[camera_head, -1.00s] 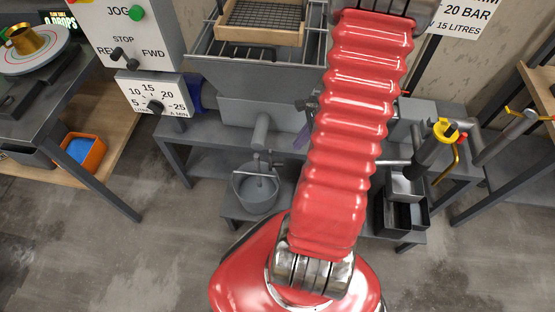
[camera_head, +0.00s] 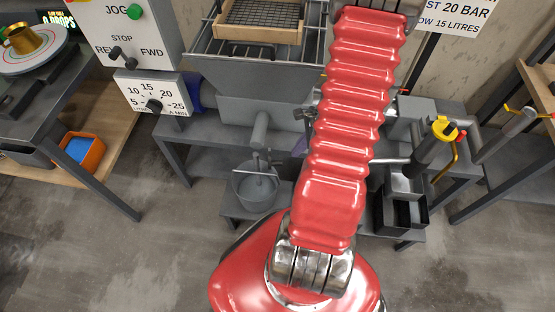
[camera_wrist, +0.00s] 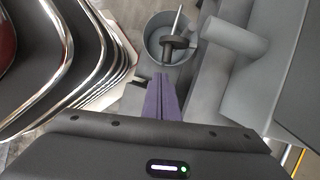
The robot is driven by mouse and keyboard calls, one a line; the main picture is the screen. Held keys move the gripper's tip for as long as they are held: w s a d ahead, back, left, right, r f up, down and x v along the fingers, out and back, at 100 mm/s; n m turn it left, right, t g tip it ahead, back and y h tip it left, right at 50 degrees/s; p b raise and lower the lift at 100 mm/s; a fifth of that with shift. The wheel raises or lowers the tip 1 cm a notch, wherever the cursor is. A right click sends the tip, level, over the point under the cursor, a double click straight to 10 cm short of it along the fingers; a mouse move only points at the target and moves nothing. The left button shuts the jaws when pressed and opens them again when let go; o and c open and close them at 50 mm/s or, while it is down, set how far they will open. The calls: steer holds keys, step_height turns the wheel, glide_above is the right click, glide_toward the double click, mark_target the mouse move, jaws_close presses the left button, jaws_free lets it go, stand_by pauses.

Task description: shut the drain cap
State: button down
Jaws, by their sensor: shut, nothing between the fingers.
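A short grey drain pipe (camera_head: 260,131) sticks out of the hopper's lower body in the head view; it also shows in the wrist view (camera_wrist: 232,36). A dark round piece with a pale rod (camera_wrist: 176,43) sits near the pipe's end, over the bucket, in the wrist view. I cannot tell surely whether it is the drain cap, nor whether it touches the pipe. My gripper (camera_wrist: 161,78) has purple fingers, shut and empty, pointing toward the bucket, just below the dark piece in the picture. In the head view the gripper is mostly hidden behind my red arm.
A grey bucket (camera_head: 255,195) stands on a low shelf under the pipe. The grey hopper (camera_head: 240,70) is above it. A control box (camera_head: 150,94) hangs at left. Dark open bins (camera_head: 402,212) and a yellow-topped valve (camera_head: 444,131) are at right. Floor at left front is clear.

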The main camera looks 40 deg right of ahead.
steer(key=w+a+f, duration=0.4)
steer(key=f, duration=0.2)
steer(key=shift+w+a, duration=0.15)
steer(key=shift+a, duration=0.2)
